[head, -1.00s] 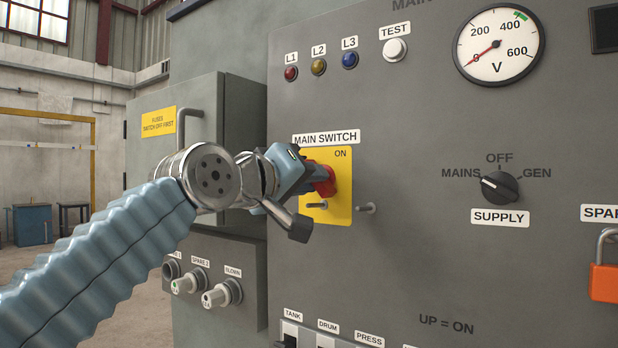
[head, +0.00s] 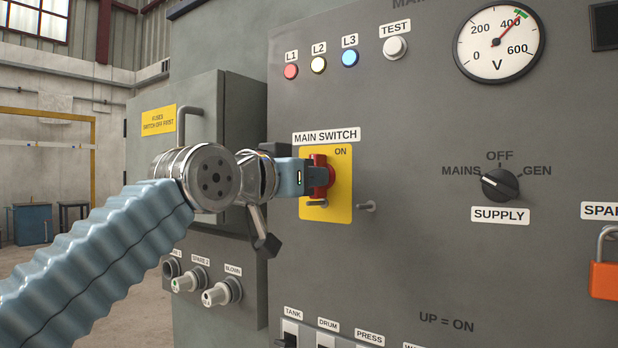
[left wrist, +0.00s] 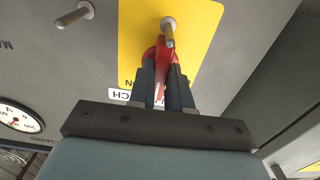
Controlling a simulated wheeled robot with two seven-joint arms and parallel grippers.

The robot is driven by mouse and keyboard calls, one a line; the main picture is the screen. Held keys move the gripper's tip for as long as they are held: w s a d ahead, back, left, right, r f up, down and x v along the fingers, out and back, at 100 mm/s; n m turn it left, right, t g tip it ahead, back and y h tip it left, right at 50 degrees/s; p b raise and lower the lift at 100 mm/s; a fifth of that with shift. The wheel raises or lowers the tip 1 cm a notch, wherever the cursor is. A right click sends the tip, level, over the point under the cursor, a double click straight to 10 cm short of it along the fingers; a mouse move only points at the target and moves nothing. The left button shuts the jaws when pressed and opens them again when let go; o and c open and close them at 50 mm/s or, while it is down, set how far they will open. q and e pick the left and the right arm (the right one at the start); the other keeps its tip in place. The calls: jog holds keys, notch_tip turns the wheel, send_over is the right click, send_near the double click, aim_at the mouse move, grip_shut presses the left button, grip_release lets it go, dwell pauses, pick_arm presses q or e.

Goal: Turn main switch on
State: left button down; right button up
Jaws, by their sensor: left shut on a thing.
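The main switch is a red rotary handle (head: 321,178) on a yellow plate (head: 341,205) marked ON, under the label MAIN SWITCH. My left gripper (head: 308,178) is shut on the red handle. In the left wrist view the two fingers (left wrist: 164,92) grip the red handle (left wrist: 172,62) from both sides. The lamps L1 (head: 290,72), L2 (head: 318,65) and L3 (head: 349,58) are lit. The voltmeter (head: 498,43) needle points just past 400, at the green mark. The right gripper is not in view.
A metal peg (head: 366,207) sticks out right of the yellow plate. The supply selector (head: 500,185) and an orange padlock (head: 604,280) are further right. A fuse box (head: 170,140) with a handle stands at left, with several fuse holders (head: 187,281) below it.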

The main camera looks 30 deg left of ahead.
pick_arm(q)
jog(key=shift+f, duration=0.1)
dwell(0.4)
jog(key=c, duration=1.3)
grip_release()
jog(key=shift+c, duration=0.2)
jog(key=s+a+b, duration=0.1)
jog(key=s, duration=1.2)
jog(key=shift+s, duration=0.4)
